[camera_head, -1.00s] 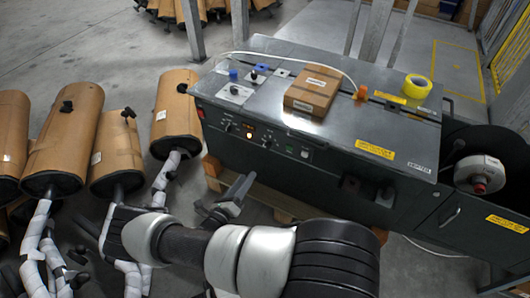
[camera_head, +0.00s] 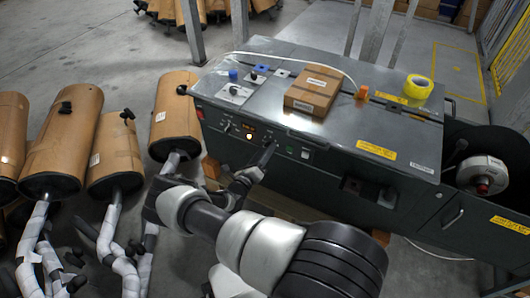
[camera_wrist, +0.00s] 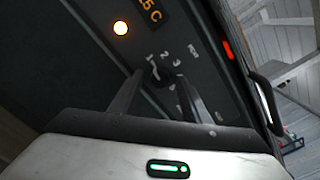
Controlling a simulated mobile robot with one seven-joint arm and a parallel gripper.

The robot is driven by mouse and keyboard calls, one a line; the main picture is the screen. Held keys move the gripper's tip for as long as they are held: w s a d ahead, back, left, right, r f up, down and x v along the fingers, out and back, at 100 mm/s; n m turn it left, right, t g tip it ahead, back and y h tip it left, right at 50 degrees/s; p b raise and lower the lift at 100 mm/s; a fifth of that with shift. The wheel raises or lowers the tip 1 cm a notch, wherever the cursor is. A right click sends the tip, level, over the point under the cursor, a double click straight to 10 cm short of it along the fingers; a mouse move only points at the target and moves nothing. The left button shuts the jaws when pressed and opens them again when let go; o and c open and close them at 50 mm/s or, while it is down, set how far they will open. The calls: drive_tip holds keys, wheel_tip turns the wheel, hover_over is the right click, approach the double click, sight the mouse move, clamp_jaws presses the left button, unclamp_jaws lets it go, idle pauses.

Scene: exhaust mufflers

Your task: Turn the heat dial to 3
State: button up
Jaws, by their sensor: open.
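The heat dial (camera_wrist: 158,72) is a small dark knob on the machine's grey front panel (camera_wrist: 90,60), in the wrist view, with white numerals 2 and 3 beside it. Its pointer is too dark to read. My gripper (camera_wrist: 158,78) is open, with one finger on each side of the dial; I cannot tell whether they touch it. In the head view my gripper (camera_head: 264,158) is up against the machine's front panel, just right of the lit lamp (camera_head: 249,136). It hides the dial there.
An orange display (camera_wrist: 150,12) and a lit lamp (camera_wrist: 120,28) are close to the dial. A cardboard box (camera_head: 312,90) and a yellow tape roll (camera_head: 417,87) lie on the machine top. Brown-wrapped mufflers (camera_head: 62,150) stand at the left.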

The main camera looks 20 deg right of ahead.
drive_tip(key=c, duration=1)
drive_tip(key=shift+c, duration=0.2)
drive_tip(key=shift+m, duration=0.4)
drive_tip(key=shift+a+m+p, duration=0.1)
drive_tip(key=shift+m+p, duration=1)
drive_tip(key=shift+m, duration=6.7)
drive_tip(key=shift+f, duration=0.1)
